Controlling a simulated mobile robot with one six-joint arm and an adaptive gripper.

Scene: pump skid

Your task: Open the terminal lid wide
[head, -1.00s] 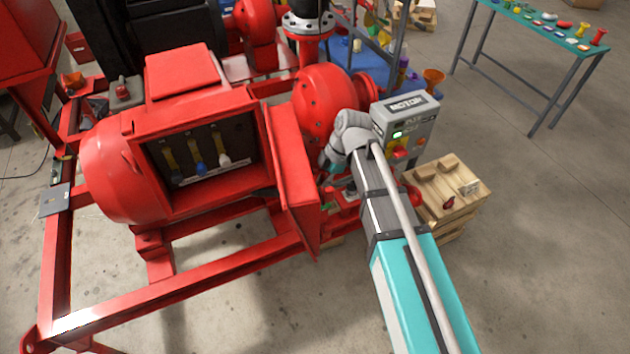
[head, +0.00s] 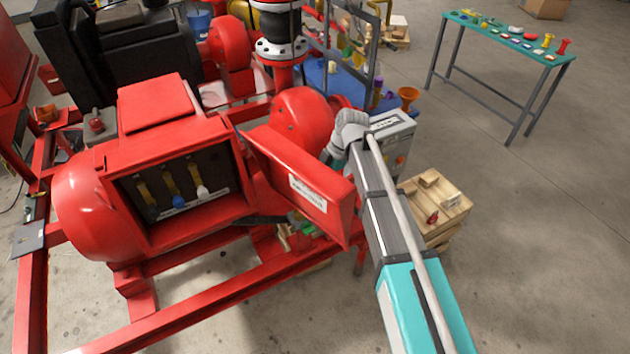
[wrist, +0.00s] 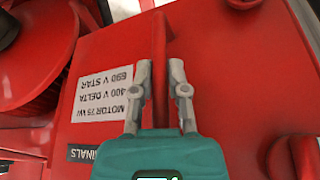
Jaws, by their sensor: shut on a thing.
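The red terminal lid (head: 300,180) stands swung out to the right of the open terminal box (head: 165,130), hinged at the box's right edge. A white label shows on its inner face. In the wrist view the lid's outer face (wrist: 225,80) fills much of the picture, with upside-down motor and terminals labels. My gripper (wrist: 161,68) is shut on a red upright bar, the lid's handle (wrist: 160,35), between its two grey fingers. In the head view the fingers are hidden behind the lid.
Inside the box are several coloured terminals (head: 178,200). The grey motor control box (head: 395,135) stands close behind my arm, with a wooden crate (head: 440,205) beside it. The red skid rail (head: 215,310) runs in front.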

